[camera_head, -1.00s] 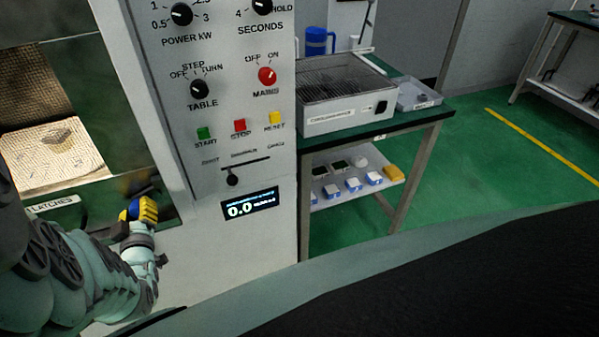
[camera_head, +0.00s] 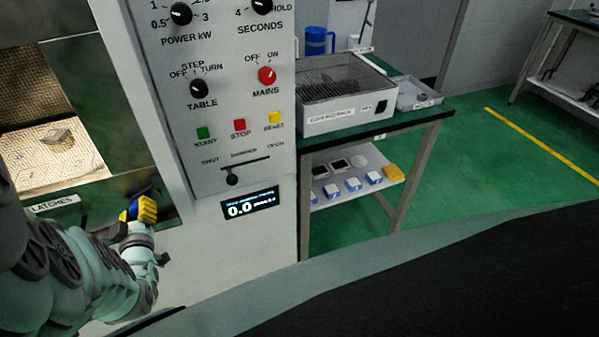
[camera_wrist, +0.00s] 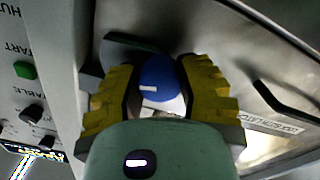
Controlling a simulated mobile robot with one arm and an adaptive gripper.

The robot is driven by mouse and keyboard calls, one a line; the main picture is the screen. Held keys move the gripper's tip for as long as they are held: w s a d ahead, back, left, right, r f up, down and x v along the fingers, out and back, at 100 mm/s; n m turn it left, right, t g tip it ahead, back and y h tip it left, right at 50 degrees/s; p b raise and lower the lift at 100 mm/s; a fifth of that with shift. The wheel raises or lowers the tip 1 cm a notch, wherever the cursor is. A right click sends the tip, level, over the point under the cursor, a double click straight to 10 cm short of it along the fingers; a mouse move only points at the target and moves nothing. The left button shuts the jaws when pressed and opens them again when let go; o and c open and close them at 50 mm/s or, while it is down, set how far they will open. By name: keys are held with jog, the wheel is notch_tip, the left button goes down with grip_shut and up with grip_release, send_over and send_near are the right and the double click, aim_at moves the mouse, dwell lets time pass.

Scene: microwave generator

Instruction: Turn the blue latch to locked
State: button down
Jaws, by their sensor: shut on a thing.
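The blue latch (camera_wrist: 158,80) is a round blue knob with a short white mark, seen in the wrist view between the two yellow fingers of my gripper (camera_wrist: 160,92). The fingers are closed around its sides. In the head view my gripper (camera_head: 139,209) is at the lower left, at the front of the microwave generator below the door opening, with a little of the blue latch (camera_head: 133,208) showing beside the yellow fingers. Most of the latch is hidden there. I cannot read whether the mark points to locked.
A LATCHES label (camera_head: 55,203) is left of my gripper. The control panel (camera_head: 237,100) with knobs and buttons is to the right, above a display (camera_head: 250,204) reading 0.0. In the wrist view a dark handle (camera_wrist: 282,100) lies right of the fingers. A bench (camera_head: 425,118) stands further right.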

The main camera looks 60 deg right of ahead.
jog(key=shift+f+n, duration=0.1)
jog(key=shift+n, duration=0.4)
jog(key=shift+n+b, duration=0.35)
jog(key=shift+n, duration=0.55)
jog(key=c, duration=0.5)
grip_release()
